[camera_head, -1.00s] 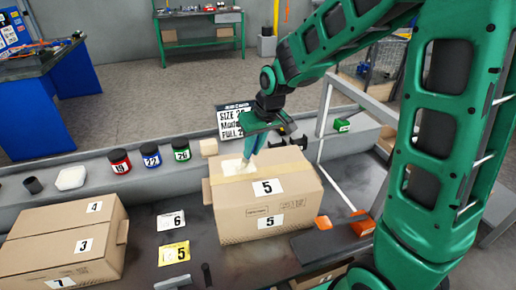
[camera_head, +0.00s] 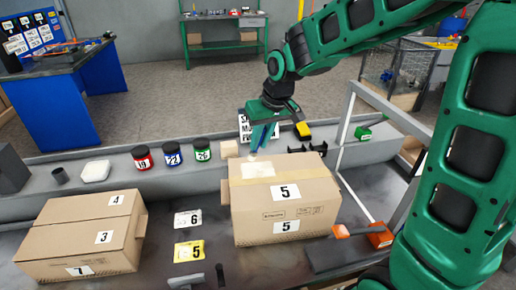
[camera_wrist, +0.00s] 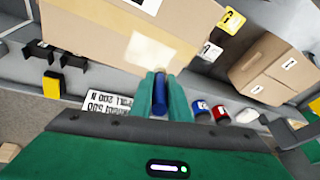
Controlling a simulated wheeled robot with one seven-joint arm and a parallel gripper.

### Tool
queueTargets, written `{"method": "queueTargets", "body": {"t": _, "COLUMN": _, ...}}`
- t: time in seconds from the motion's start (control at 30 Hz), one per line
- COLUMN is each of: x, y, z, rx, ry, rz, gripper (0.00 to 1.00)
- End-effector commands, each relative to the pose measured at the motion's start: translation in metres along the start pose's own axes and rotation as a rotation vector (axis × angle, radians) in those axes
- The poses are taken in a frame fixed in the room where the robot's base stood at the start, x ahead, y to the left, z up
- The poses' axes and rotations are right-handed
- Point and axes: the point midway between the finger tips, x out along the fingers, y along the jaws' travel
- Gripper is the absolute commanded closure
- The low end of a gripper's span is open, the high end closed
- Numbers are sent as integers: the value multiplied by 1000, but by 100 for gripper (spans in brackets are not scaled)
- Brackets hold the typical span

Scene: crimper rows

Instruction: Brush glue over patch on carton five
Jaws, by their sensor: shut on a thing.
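Carton five (camera_head: 300,210) is a brown box on the bench with "5" labels on its top and front. A cream patch (camera_head: 257,170) lies on the left of its top, across the tape. It also shows in the wrist view (camera_wrist: 148,50). My gripper (camera_head: 262,138) is above the carton's back-left edge, pointing down, its green fingers shut on a brush. The brush's blue handle (camera_wrist: 160,92) shows between the fingers in the wrist view. A pale tip (camera_head: 252,155) shows below the fingers, close behind the patch. I cannot tell whether it touches the carton.
Cards 6 (camera_head: 188,218) and 5 (camera_head: 189,251) lie between the cartons. Red, blue and green jars (camera_head: 172,156) line the back ledge.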

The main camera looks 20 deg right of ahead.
Motion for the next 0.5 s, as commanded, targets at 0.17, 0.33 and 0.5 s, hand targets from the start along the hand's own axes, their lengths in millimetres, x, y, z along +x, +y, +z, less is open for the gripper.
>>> {"method": "queueTargets", "body": {"t": 0.17, "x": -15, "y": -1, "z": -5, "rx": 0, "ry": 3, "rz": 0, "gripper": 100}}
{"method": "queueTargets", "body": {"t": 0.33, "x": -24, "y": -2, "z": -8, "rx": -1, "ry": 1, "rz": 0, "gripper": 100}}
{"method": "queueTargets", "body": {"t": 0.5, "x": -26, "y": -3, "z": -8, "rx": -1, "ry": 1, "rz": 0, "gripper": 100}}
